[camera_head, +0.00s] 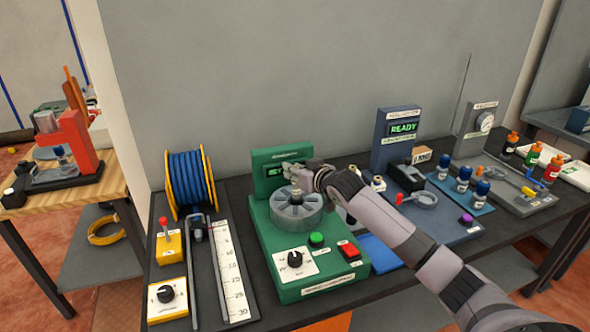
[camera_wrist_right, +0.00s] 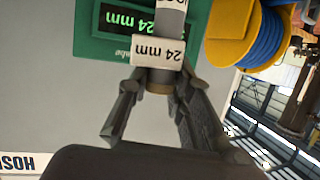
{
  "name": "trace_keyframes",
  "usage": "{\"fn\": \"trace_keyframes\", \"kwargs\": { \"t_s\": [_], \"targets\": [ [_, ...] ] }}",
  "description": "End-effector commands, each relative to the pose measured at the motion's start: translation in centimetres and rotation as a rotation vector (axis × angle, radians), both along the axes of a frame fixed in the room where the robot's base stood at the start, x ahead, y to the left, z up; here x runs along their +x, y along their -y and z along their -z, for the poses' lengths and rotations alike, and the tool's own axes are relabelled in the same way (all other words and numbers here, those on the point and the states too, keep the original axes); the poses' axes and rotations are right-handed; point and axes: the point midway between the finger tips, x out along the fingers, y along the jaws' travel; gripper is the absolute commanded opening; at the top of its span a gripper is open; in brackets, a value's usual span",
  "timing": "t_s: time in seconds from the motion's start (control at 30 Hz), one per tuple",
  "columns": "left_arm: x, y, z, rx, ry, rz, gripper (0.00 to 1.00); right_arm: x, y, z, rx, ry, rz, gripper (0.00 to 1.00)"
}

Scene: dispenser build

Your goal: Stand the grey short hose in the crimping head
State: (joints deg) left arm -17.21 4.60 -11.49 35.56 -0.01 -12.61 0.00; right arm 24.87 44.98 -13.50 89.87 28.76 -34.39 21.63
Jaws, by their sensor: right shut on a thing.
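My right gripper (camera_head: 290,172) comes in from the right and is over the back of the green crimping machine. In the right wrist view the gripper (camera_wrist_right: 150,92) is shut on the grey short hose (camera_wrist_right: 170,16), which carries a white 24 mm tag and a brass-coloured end. In the head view the hose is too small and hidden by the gripper to make out. The crimping head (camera_head: 297,211), a round grey segmented disc, sits on the green machine (camera_head: 270,232) just below the gripper. My left gripper is not in view.
A green display (camera_wrist_right: 120,20) reads 24 mm. A blue hose reel (camera_head: 187,180) and a ruler (camera_head: 236,275) stand left. A green button (camera_head: 316,239), a red button (camera_head: 348,251) and a dial (camera_head: 295,259) sit in front. A blue READY station (camera_head: 398,140) stands right.

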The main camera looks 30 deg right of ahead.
Motion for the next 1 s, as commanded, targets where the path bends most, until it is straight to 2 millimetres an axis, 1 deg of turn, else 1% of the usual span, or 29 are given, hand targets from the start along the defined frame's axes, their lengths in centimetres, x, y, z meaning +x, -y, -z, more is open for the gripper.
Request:
{"fn": "trace_keyframes", "kwargs": {
  "t_s": [0.07, 0.1, 0.2, 0.47, 0.57, 1.0],
  "targets": [
    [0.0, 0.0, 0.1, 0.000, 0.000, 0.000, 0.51, 0.0, 0.0, 0.0, 0.000, 0.004, 0.000, 0.00],
    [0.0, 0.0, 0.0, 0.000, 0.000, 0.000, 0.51, 0.0, 0.0, -0.1, 0.000, 0.005, 0.000, 0.22],
    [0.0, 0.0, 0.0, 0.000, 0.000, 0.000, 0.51, 0.0, 0.0, 0.0, 0.000, 0.004, 0.000, 0.28],
    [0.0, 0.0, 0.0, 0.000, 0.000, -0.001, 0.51, 0.0, 0.0, 0.3, 0.000, -0.003, 0.000, 0.28],
    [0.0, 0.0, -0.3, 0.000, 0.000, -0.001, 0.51, -0.4, 0.0, 0.1, 0.001, -0.003, 0.000, 0.28],
    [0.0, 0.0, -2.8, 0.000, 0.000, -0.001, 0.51, -3.7, -0.1, -1.2, 0.000, -0.002, -0.001, 0.28]
  ]
}}
